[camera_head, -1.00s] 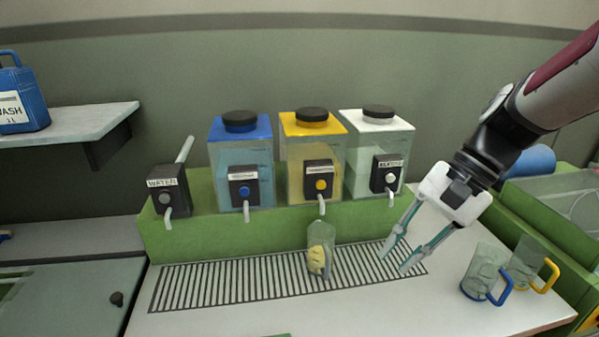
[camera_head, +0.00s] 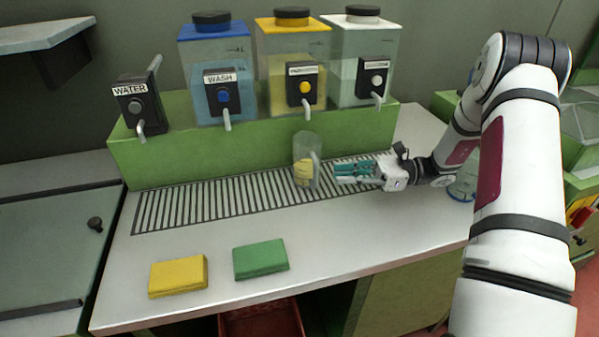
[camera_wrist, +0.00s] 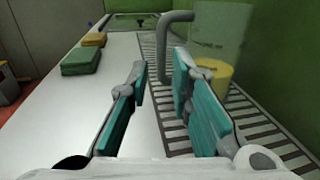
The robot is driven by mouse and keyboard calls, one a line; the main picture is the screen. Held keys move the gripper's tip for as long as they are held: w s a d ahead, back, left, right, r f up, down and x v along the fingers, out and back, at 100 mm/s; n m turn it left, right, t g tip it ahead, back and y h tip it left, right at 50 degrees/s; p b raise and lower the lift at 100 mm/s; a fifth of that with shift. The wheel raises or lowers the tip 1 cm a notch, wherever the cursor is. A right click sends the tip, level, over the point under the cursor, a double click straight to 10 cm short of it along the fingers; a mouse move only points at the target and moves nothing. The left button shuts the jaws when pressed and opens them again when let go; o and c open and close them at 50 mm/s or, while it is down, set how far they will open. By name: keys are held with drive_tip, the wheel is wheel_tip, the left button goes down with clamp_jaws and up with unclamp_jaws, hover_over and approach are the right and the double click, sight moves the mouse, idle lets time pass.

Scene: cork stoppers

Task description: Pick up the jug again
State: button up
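The clear jug (camera_head: 306,150) stands upright on the slotted drain grate (camera_head: 215,205), below the yellow-lidded dispenser, with something yellow in its lower part. Its grey handle faces right, toward my gripper (camera_head: 339,173). In the wrist view the jug (camera_wrist: 225,35) is at upper right. My gripper (camera_wrist: 157,80) is open and empty, low over the counter, its teal-padded fingers pointing at the handle. The handle (camera_wrist: 162,50) shows just beyond the fingertips, near the right finger. In the head view a small gap separates fingertips and handle.
Dispensers with blue (camera_head: 212,28), yellow (camera_head: 292,22) and white (camera_head: 358,18) lids stand on the green ledge behind, beside a water tap (camera_head: 140,105). A yellow sponge (camera_head: 178,276) and a green sponge (camera_head: 260,259) lie at the front. The counter between is clear.

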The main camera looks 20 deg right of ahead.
sight(314, 189)
drive_tip(key=shift+w+a+r+p, duration=0.15)
drive_tip(key=shift+w+a, duration=0.1)
drive_tip(key=shift+a, duration=1)
drive_tip(key=shift+w+a+f+p, duration=0.1)
drive_tip(key=shift+w+a+p, duration=0.15)
drive_tip(key=shift+a, duration=0.95)
drive_tip(key=shift+w+a+r+p, duration=0.1)
drive_tip(key=shift+w+a, duration=0.2)
drive_tip(key=shift+a, duration=0.95)
clamp_jaws()
